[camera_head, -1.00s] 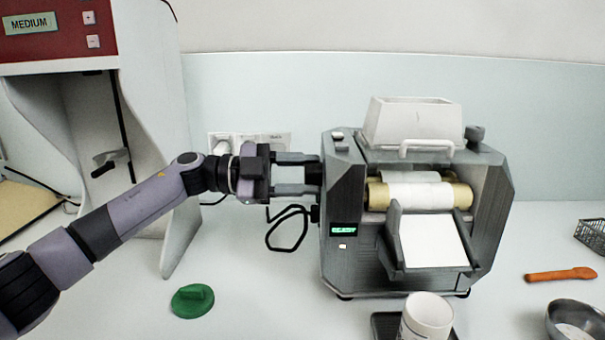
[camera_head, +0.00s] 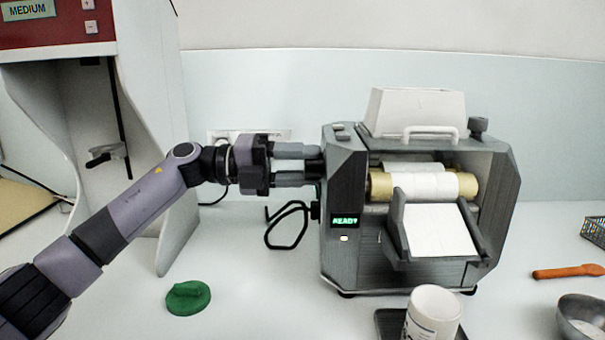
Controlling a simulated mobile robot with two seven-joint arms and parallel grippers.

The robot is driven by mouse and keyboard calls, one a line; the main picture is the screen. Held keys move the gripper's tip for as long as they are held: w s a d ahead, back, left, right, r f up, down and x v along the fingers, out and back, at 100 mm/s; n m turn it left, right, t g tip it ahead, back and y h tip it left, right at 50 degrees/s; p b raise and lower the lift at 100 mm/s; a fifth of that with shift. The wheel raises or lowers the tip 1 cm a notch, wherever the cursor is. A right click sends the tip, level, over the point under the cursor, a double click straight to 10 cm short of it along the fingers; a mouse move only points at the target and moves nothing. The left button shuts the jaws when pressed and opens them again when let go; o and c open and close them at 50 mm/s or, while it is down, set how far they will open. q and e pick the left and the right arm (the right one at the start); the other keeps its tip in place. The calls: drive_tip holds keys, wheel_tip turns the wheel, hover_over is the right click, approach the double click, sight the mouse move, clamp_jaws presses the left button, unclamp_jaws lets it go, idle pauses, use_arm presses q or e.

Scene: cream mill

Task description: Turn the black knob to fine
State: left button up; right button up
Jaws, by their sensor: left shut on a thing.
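The mill (camera_head: 345,262) is a grey machine with a white hopper, pale rollers and a green display reading READY. The black knob (camera_head: 315,168) is on its left side, mostly hidden by the fingers, so I cannot read its setting. My left gripper (camera_head: 312,166) reaches in from the left, level, with its two fingers shut on the knob, one above the other. My right gripper is not in view.
A red-topped cabinet (camera_head: 60,34) with a MEDIUM label stands at the left.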

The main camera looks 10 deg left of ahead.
use_arm(q)
drive_tip(key=shift+m+b, duration=1.45)
drive_tip(key=shift+m, duration=1.85)
drive_tip(key=o, duration=1.1)
drive_tip(key=shift+c, duration=0.2)
drive_tip(key=s+a, duration=0.1)
drive_tip(key=a, duration=0.6)
drive_tip(key=shift+s+b, duration=0.2)
drive_tip(key=shift+b, duration=0.1)
